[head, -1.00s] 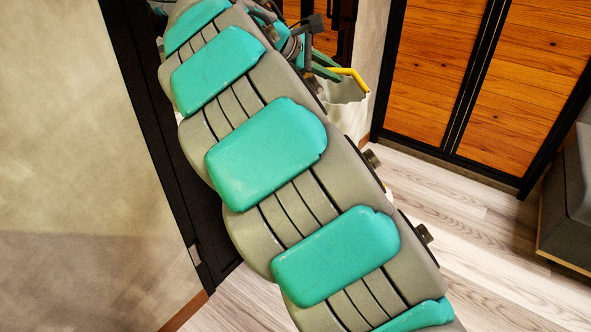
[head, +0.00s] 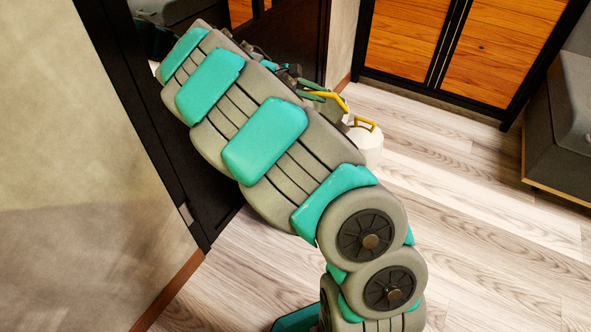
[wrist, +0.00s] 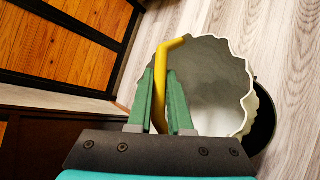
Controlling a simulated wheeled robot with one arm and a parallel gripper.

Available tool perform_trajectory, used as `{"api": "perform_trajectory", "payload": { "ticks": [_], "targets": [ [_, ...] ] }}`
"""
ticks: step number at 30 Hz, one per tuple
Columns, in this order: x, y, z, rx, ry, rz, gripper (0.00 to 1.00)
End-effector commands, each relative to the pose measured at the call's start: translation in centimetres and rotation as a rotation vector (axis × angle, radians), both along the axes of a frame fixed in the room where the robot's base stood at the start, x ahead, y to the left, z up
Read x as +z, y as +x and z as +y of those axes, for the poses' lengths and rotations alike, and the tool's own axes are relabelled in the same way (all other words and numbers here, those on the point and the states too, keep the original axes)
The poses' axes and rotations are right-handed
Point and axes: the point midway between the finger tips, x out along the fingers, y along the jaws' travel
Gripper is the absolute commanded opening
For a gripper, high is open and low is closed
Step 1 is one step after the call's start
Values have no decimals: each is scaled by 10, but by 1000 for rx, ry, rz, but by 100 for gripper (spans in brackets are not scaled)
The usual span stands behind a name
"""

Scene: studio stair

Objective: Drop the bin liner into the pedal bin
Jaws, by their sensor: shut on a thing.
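My gripper (wrist: 160,90) has green fingers shut on the yellow handle (wrist: 167,60) of the bin liner. The liner (wrist: 205,75) is pale grey-white with a jagged open rim, and the wrist view looks down into it. In the head view my gripper (head: 322,94) and the yellow handle (head: 341,102) show past the arm, which hides most of the liner. In the wrist view a dark curved edge (wrist: 265,118) shows behind the liner; I cannot tell whether the liner overlaps the bin's opening.
A wooden cabinet (head: 410,35) with black frames stands at the back. A dark grey upholstered seat (head: 560,110) is at the right. A beige wall (head: 60,160) and a black panel are on the left. The pale plank floor (head: 470,210) is clear on the right.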

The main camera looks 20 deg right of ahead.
Motion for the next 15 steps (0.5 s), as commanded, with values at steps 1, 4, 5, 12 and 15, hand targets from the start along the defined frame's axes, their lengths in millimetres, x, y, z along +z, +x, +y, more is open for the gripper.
{"api": "perform_trajectory", "payload": {
  "ticks": [1,4,5,12,15],
  "targets": [
    [-6,0,0,0,0,0,0],
    [-16,0,0,-1,0,2,0],
    [-20,0,0,-1,0,2,0],
    [-47,-1,0,-1,1,3,0],
    [-52,-1,0,0,2,2,0]
  ]
}}
